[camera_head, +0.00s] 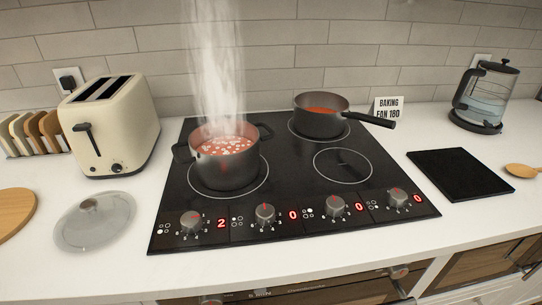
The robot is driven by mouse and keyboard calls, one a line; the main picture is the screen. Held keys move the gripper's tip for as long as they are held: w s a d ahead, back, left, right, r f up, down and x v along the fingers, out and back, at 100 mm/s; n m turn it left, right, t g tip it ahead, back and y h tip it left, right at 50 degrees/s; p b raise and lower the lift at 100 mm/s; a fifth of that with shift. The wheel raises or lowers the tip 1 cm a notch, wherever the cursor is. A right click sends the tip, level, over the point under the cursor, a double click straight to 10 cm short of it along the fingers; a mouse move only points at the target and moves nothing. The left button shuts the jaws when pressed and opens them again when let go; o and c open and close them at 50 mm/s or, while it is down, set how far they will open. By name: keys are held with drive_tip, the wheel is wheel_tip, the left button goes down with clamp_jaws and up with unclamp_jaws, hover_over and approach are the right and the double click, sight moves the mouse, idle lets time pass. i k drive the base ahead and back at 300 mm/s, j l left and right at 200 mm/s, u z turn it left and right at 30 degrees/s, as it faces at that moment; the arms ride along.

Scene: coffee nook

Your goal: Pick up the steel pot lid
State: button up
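The pot lid (95,221) lies flat on the white counter, left of the cooktop. It is round, looks like grey see-through glass with a pale rim, and has a small brown knob (88,206) on top facing up. Nothing touches or covers it. My gripper is not in view.
A steaming pot (222,179) of red food stands on the front left burner of the cooktop (290,204). A saucepan (318,125) sits behind right. A toaster (125,135) stands behind the lid, a round wooden board (14,211) left of it. White counter is clear in front.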

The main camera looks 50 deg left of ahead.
sight(96, 220)
drive_tip(key=i+u, duration=0.2)
drive_tip(key=i, duration=0.45)
drive_tip(key=i+l+u, duration=0.25)
drive_tip(key=i, duration=0.4)
